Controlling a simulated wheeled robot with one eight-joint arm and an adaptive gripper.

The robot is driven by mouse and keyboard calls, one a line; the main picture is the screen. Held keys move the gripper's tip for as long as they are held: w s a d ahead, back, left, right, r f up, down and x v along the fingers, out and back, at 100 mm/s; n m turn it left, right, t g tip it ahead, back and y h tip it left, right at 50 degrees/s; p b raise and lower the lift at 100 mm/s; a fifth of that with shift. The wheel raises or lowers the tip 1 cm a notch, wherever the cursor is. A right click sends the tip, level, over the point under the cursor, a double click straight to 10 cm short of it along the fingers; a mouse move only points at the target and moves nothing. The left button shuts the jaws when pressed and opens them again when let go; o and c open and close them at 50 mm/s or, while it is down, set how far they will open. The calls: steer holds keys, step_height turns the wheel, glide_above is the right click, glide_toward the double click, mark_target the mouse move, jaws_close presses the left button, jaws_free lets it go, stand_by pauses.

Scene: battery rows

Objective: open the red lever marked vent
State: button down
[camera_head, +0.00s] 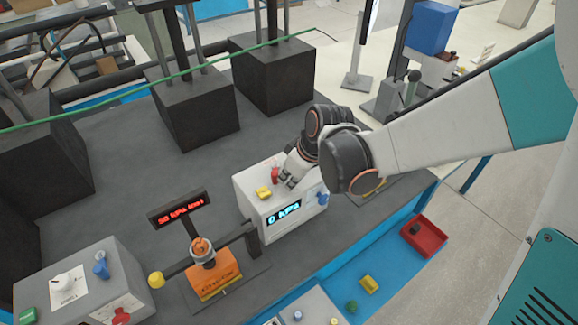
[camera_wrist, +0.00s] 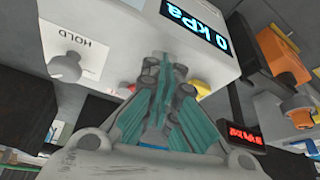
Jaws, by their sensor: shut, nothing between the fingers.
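A white box (camera_head: 262,214) with a blue display reading "0 kPa" stands on the dark table. A small red lever (camera_head: 275,174) sits on its top; no "vent" marking is legible. My gripper (camera_head: 287,182) is just right of the red lever, close over the box. In the wrist view my gripper (camera_wrist: 165,62) is shut and empty, its fingertips near the box face (camera_wrist: 205,62). A bit of red (camera_wrist: 131,88), likely the lever, shows beside the fingers, mostly hidden behind them. I cannot tell whether the fingers touch it.
A yellow knob (camera_head: 263,192) sits beside the red lever, and a blue knob (camera_head: 322,198) is on the right. An orange device (camera_head: 213,272) with a red-text display (camera_head: 179,210) stands at front left.

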steer(key=shift+r, duration=0.1)
steer(key=shift+s+d+r, duration=0.1)
steer(key=shift+r, duration=0.2)
steer(key=s+d, duration=0.7)
steer(key=d, duration=0.2)
steer(key=shift+s+d+r, duration=0.15)
steer(key=shift+s+d, duration=0.05)
steer(key=shift+d, duration=0.2)
steer(key=s+d+r+m+t+h+b, duration=0.2)
steer(key=s+d+r+m+b, duration=0.1)
steer(key=d+m, duration=0.2)
steer(key=s+d+r+m+t+h+b, duration=0.1)
steer(key=s+d+r+m+t+b, duration=0.1)
steer(key=d, duration=0.5)
steer(key=s+r+m+b, duration=0.1)
steer(key=s+m+b, duration=0.1)
steer(key=m, duration=0.1)
steer(key=shift+s+r+m+h, duration=0.15)
steer(key=shift+s+m+h, duration=0.05)
steer(key=shift+m+h, duration=0.2)
